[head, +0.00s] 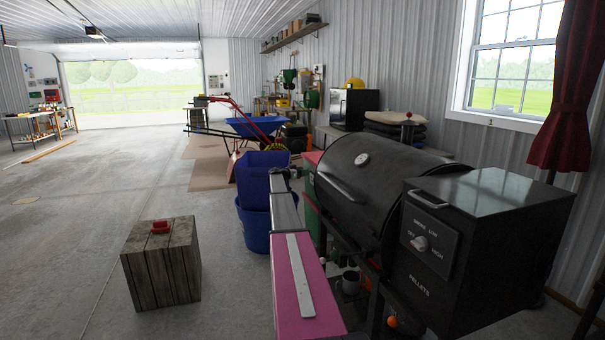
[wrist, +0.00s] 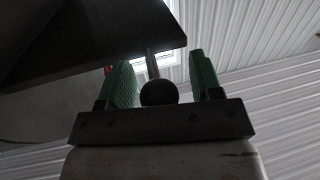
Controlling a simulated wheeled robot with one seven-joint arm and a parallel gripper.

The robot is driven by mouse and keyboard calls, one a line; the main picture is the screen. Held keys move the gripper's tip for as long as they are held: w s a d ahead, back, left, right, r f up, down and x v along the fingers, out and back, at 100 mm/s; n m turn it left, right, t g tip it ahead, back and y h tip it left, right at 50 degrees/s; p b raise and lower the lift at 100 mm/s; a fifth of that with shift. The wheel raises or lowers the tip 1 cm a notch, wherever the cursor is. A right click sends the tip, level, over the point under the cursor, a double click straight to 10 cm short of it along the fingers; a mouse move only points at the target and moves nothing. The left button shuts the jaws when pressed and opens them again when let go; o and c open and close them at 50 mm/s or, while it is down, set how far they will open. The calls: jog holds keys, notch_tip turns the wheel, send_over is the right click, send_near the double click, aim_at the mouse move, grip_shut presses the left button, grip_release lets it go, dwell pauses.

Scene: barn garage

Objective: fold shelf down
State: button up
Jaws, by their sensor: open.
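The grill (head: 375,190) is a black barrel smoker with a pellet box (head: 470,250) at its right end, in the right half of the head view. I cannot clearly make out its shelf in the head view. In the wrist view a dark flat panel (wrist: 95,35) crosses the upper left; it may be the shelf seen from below. My gripper (wrist: 160,72) has two green fingers, apart and open, just below and beside the panel's right end. A dark round ball with a thin rod shows between the fingers; I cannot tell what it belongs to.
A wooden crate (head: 162,265) with a red item on top stands on the floor at left. Blue bins (head: 254,220) and a blue wheelbarrow (head: 255,127) stand beyond my arm. A red curtain (head: 570,90) hangs at right. The floor at left is mostly clear.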

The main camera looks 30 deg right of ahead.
jog(key=shift+d, duration=0.1)
jog(key=shift+c, duration=0.2)
grip_shut()
jog(key=shift+f, duration=0.1)
